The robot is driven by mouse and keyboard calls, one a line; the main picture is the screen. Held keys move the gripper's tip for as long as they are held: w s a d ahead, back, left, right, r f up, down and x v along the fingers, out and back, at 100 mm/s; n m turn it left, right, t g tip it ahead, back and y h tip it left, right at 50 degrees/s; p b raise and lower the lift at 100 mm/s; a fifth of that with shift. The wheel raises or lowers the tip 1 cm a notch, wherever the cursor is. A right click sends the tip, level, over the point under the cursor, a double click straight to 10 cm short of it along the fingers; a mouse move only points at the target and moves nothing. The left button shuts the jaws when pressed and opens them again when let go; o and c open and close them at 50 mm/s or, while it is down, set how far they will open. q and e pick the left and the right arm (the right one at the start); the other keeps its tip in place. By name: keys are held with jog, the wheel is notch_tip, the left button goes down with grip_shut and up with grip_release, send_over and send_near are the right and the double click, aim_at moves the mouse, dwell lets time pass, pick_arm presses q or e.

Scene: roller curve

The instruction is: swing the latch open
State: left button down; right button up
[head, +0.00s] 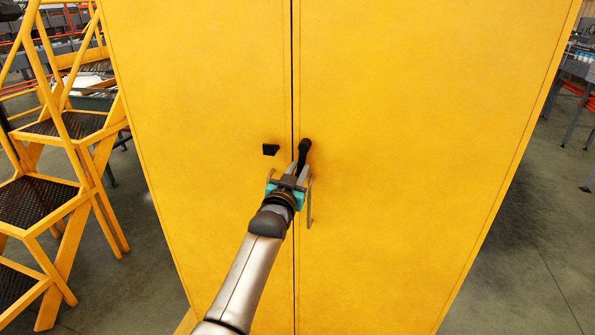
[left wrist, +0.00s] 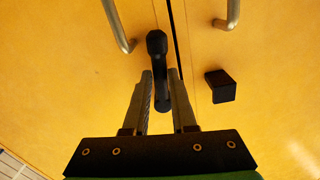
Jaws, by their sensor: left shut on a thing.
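The black latch (head: 304,148) is on the right door of a yellow cabinet, close beside the seam between the doors. It stands nearly upright in the head view, its lower part hidden by my left gripper (head: 297,169). In the left wrist view the latch (left wrist: 158,62) runs between the two fingers of my left gripper (left wrist: 160,76), which is shut on it. A black catch block (head: 270,150) sits on the left door, apart from the latch; it also shows in the left wrist view (left wrist: 222,87). My right gripper is not in view.
A grey pull handle (head: 309,212) is on the right door just beside my gripper; the left door's handle is mostly hidden behind it. A yellow step ladder (head: 75,210) stands left of the cabinet. Open floor (head: 525,235) lies to the right.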

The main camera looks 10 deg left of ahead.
pick_arm(q)
jog(key=c, duration=0.7)
grip_release()
jog(key=shift+s, duration=0.1)
jog(key=shift+s, duration=0.6)
jog(key=s, duration=1.3)
jog(key=shift+s+a+p, duration=0.25)
jog(key=shift+s+p, duration=0.15)
